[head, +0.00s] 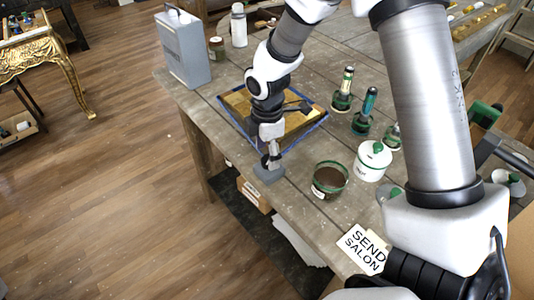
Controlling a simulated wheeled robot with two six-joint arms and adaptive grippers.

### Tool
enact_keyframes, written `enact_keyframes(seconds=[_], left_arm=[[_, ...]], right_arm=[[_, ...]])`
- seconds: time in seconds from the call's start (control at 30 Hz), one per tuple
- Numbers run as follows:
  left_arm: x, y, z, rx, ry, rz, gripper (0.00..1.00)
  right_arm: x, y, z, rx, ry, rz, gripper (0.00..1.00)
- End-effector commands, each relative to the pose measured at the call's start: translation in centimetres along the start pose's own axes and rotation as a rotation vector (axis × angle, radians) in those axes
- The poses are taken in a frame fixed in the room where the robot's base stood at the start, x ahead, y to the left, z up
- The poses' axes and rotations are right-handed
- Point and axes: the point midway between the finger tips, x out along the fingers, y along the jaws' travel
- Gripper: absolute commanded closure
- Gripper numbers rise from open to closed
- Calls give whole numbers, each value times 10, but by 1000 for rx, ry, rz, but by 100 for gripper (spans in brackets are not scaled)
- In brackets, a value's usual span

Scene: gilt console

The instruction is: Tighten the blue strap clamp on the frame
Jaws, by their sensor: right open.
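The frame (239,104) lies on the workbench, gold-brown inside, with a blue strap (300,136) running along its edges. A small grey-blue block (268,174), which looks like the strap's clamp, sits at the frame's near corner by the bench edge. My right gripper (271,162) points down just above this block, jaws open. I cannot tell whether its fingers touch the block. My right arm hides part of the frame's middle and right side. My left gripper is not in view.
Right of the frame stand a brown-filled pot (330,179), a white lidded jar (372,160) and several green-based tools (364,112). A grey can (183,47) stands at the back left. My arm covers the right side.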

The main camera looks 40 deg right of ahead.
Motion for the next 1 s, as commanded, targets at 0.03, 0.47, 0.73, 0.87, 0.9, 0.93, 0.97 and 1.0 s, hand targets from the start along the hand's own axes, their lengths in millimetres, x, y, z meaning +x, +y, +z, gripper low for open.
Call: enact_keyframes(seconds=[0.03, 0.47, 0.73, 0.87, 0.9, 0.93, 0.97, 1.0], left_arm=[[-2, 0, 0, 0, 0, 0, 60], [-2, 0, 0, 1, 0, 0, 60], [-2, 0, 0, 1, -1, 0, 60], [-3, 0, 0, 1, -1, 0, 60], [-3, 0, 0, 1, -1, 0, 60], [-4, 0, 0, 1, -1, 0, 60], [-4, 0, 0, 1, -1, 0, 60], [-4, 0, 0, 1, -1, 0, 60]], right_arm=[[7, 0, 0, 0, -1, -3, 33], [19, 0, 0, 1, 0, 1, 61], [18, 0, 0, 2, 0, 1, 93], [18, 0, 0, 15, 0, 1, 93], [18, 0, 0, 22, 0, 1, 93], [18, 0, 0, 29, 0, 1, 93], [18, 0, 0, 38, 0, 1, 93], [18, 0, 0, 52, 0, 1, 93]])
